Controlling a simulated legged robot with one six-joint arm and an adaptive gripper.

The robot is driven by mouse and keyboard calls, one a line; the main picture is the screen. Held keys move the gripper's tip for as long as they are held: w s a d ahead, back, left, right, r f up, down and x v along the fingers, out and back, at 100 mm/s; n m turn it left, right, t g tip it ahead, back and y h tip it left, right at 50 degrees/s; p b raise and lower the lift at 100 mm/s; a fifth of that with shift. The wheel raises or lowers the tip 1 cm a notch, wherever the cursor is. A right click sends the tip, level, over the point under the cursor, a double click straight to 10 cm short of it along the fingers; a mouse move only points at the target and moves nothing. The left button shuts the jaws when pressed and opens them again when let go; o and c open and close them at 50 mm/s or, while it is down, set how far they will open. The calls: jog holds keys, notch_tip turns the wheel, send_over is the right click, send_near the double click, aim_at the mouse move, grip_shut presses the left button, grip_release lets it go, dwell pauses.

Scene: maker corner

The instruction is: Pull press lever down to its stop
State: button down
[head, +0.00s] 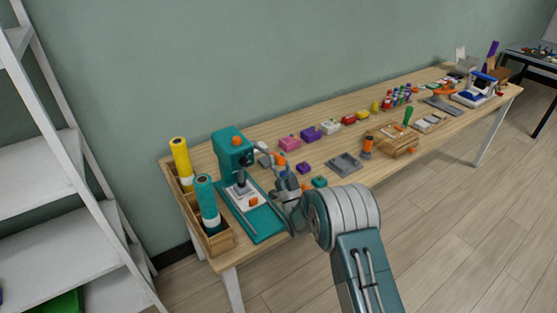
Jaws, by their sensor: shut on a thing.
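The teal press (232,152) stands at the left end of the wooden table, with an orange knob on its head and a teal base below. A white plate with a small orange block (253,201) lies under its head. My gripper is shut on the lever, right of the press. My wrist and fingers hide part of the lever, so its exact angle is hard to tell.
Yellow and teal rolls (181,160) stand in a wooden rack (219,241) left of the press. Colored blocks, a grey tray (345,163) and a wooden tool box (401,146) lie to the right on the table (328,113). A white shelf (50,165) stands at far left.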

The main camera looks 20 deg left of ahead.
jog(key=shift+f, duration=0.15)
jog(key=shift+c, duration=1.7)
grip_release()
jog(key=shift+w, duration=0.1)
jog(key=v, duration=0.7)
jog(key=shift+f, duration=0.2)
